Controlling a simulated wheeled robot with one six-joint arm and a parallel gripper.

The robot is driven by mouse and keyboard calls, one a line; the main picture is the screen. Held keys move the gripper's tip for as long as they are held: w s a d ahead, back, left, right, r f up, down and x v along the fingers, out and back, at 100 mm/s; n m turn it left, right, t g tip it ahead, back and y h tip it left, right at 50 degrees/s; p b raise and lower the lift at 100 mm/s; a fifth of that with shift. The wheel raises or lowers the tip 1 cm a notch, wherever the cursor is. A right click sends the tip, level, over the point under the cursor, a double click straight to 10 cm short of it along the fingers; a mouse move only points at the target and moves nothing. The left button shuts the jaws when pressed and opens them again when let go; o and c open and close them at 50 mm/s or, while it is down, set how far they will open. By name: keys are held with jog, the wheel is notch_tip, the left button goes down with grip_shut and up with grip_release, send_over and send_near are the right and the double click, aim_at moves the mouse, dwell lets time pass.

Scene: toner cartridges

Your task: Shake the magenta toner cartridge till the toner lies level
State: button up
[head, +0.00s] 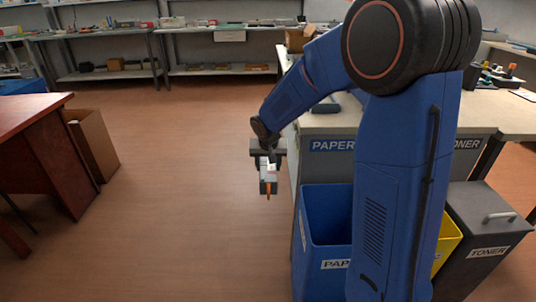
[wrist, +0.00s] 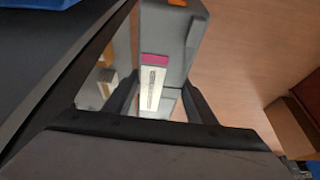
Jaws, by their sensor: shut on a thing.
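My gripper (head: 268,150) is shut on the magenta toner cartridge (head: 268,186), which hangs below it over open floor, left of the counter. In the wrist view the cartridge (wrist: 183,40) is a dark grey body between the two fingers of my gripper (wrist: 165,105). It has a magenta patch and a white label, with an orange part at its far end. The head view also shows an orange part at its lower end. The toner inside cannot be seen.
A blue paper bin (head: 325,225) and a grey lidded toner bin (head: 485,225) stand by the counter (head: 330,122). A wooden desk (head: 45,150) and an open cardboard box (head: 95,145) are at left. Shelves (head: 110,74) line the back. The floor between is clear.

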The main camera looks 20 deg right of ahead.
jog(key=w+d, duration=0.4)
jog(key=w, duration=0.8)
jog(key=s+a, duration=0.1)
jog(key=s, duration=0.3)
jog(key=s+a, duration=0.1)
jog(key=s, duration=0.3)
jog(key=s+a, duration=0.2)
jog(key=s, duration=0.2)
jog(key=w+d, duration=0.3)
jog(key=w, duration=0.8)
jog(key=shift+w+d, duration=0.2)
